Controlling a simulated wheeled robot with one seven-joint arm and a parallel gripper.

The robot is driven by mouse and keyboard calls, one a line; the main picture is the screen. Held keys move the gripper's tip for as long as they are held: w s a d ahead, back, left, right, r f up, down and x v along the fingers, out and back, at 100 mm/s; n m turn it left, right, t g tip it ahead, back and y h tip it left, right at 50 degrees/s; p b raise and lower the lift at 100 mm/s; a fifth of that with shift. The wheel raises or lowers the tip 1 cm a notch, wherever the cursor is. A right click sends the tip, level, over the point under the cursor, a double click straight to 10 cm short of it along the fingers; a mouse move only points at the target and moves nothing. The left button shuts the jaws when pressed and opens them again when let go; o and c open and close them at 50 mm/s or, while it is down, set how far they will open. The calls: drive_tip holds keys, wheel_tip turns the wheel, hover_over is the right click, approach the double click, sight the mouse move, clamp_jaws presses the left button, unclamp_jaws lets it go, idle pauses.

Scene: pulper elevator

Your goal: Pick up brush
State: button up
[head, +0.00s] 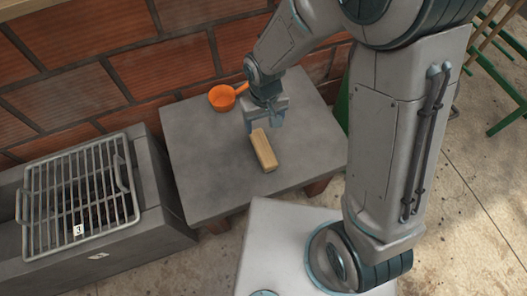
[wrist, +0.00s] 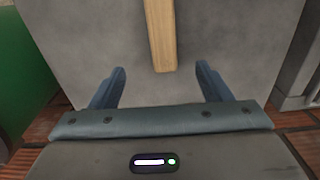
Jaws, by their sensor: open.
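The brush (head: 264,150) is a light wooden block lying on a grey stone table. In the wrist view its wooden body (wrist: 160,35) comes in from the top edge, and its far end is cut off. Any bristles are hidden. My gripper (head: 262,124) is above the table at the far end of the brush in the head view. In the wrist view my gripper (wrist: 161,82) is open and empty, with the two blue fingers apart. The near end of the brush lies between and just beyond the fingertips; I cannot tell the height gap.
An orange ladle or pan (head: 222,97) sits at the back of the grey table (head: 205,165), left of my gripper. A grill with a metal grate (head: 75,185) stands to the left. A brick wall (head: 90,60) closes the back. The table's front left is clear.

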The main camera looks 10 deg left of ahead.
drive_tip(key=b, duration=0.2)
hover_over(263, 147)
drive_tip(key=f, duration=1)
drive_tip(key=shift+s+a, duration=0.3)
drive_tip(key=shift+w+d+f+b, duration=0.2)
drive_tip(key=shift+f+b, duration=0.35)
drive_tip(key=shift+f, duration=0.9)
drive_tip(key=shift+w+d+f+b, duration=0.15)
drive_tip(key=shift+f+b, duration=0.35)
drive_tip(key=shift+f, duration=0.95)
drive_tip(key=shift+s, duration=0.1)
drive_tip(key=c, duration=1.2)
drive_tip(key=shift+r, duration=0.2)
wheel_tip(263, 147, up, 4)
drive_tip(key=shift+r+p, duration=0.25)
drive_tip(key=shift+p, duration=0.65)
drive_tip(key=s+d+r+p, duration=0.1)
drive_tip(key=d+r, duration=0.2)
drive_tip(key=d, duration=0.2)
drive_tip(key=s+d+r+p, duration=0.1)
drive_tip(key=s+d+r, duration=0.1)
drive_tip(key=d, duration=0.4)
drive_tip(key=shift+s+r, duration=0.25)
drive_tip(key=shift+r, duration=0.4)
